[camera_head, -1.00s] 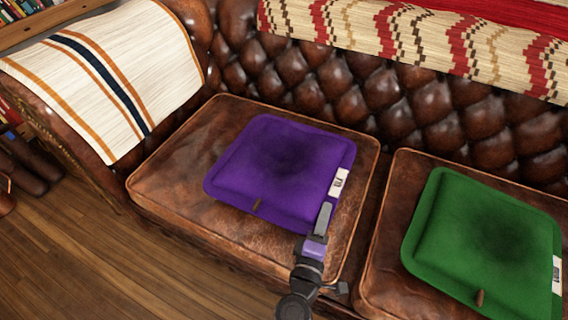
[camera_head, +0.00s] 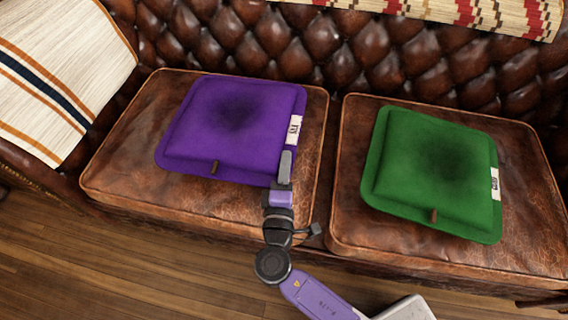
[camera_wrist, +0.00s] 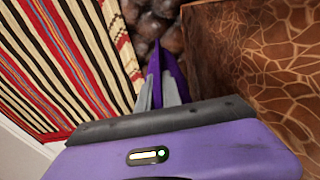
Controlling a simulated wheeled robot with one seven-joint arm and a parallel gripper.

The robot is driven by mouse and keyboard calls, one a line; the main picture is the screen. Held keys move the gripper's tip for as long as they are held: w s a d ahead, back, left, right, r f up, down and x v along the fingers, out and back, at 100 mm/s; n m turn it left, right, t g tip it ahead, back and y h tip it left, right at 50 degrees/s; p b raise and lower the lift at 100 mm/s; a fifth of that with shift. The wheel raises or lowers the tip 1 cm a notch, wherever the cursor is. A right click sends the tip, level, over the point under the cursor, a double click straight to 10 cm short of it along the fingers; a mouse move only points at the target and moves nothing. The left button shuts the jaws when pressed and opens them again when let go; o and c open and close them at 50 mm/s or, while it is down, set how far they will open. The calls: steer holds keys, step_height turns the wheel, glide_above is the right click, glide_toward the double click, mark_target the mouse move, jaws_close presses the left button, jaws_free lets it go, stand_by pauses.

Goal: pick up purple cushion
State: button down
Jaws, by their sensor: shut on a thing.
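The purple cushion (camera_head: 232,128) lies on the left seat of the brown leather sofa (camera_head: 130,165), with a white label on its right edge. My gripper (camera_head: 284,172) is at the cushion's front right corner, near the label, and is shut on its edge. In the wrist view, the fingers of my gripper (camera_wrist: 163,88) are close together with a thin strip of the purple cushion (camera_wrist: 172,72) between or just behind them. The exact grip is partly hidden by the fingers in the head view.
A green cushion (camera_head: 435,170) lies on the right seat. A striped blanket (camera_head: 50,75) hangs over the left armrest, and a red patterned throw (camera_head: 470,14) lies along the backrest. Wooden floor (camera_head: 120,270) is open in front of the sofa.

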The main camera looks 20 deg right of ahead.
step_height(320, 180, up, 23)
steer(key=p, duration=1.1)
steer(key=shift+f, duration=0.2)
step_height(320, 180, up, 7)
steer(key=p, duration=0.6)
step_height(320, 180, down, 7)
steer(key=b, duration=0.5)
stand_by(1.4)
steer(key=shift+f, duration=0.1)
stand_by(0.6)
